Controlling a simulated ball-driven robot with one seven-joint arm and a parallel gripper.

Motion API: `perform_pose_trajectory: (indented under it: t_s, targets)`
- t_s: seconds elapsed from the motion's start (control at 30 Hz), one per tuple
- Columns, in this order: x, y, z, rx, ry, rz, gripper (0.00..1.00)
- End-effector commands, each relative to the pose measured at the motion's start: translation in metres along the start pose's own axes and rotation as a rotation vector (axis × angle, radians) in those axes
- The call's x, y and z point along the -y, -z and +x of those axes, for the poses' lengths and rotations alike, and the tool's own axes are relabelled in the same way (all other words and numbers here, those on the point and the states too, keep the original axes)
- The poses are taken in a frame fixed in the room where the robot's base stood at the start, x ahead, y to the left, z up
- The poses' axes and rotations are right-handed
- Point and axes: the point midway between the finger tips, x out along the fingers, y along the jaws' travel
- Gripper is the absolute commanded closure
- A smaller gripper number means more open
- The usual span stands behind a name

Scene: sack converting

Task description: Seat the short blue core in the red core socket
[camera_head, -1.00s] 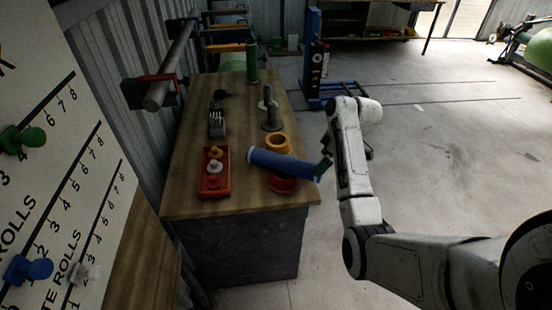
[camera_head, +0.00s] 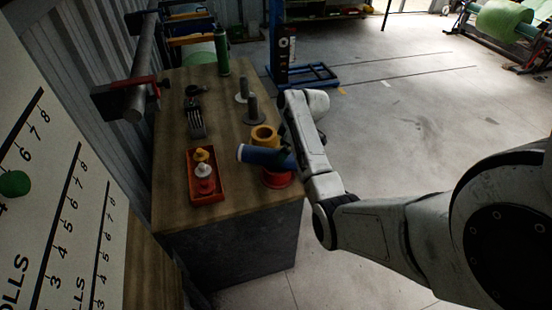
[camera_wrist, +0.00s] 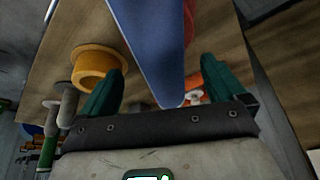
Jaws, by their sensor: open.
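The short blue core (camera_head: 257,155) lies tilted, nearly level, across the top of the red core socket (camera_head: 277,181) at the table's right edge. It is not upright; I cannot tell exactly what it rests on. My gripper (camera_head: 286,148) is at the core's right end, partly hidden behind my arm. In the wrist view, the green fingers of my gripper (camera_wrist: 160,80) are open, with the blue core (camera_wrist: 150,35) between them and a gap on both sides. A strip of the red socket (camera_wrist: 190,20) shows behind the core.
A yellow socket (camera_head: 264,136) stands just behind the red one. Grey posts (camera_head: 252,108), a green bottle-like cylinder (camera_head: 222,52) and a red tray (camera_head: 207,190) of small parts are on the table (camera_head: 235,205). Open floor lies to the right.

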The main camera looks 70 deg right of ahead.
Motion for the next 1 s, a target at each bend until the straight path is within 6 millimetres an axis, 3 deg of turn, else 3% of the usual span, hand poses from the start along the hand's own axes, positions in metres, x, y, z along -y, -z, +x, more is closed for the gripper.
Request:
perform_pose_trajectory:
  t_s: [0.33,0.7,1.0]
  targets:
    - [0.0,0.0,0.046,0.001,0.0,-0.002,0.03]
    - [0.0,0.001,0.052,0.0,0.0,-0.001,0.03]
    - [0.0,0.001,0.052,0.0,0.0,0.0,0.3]
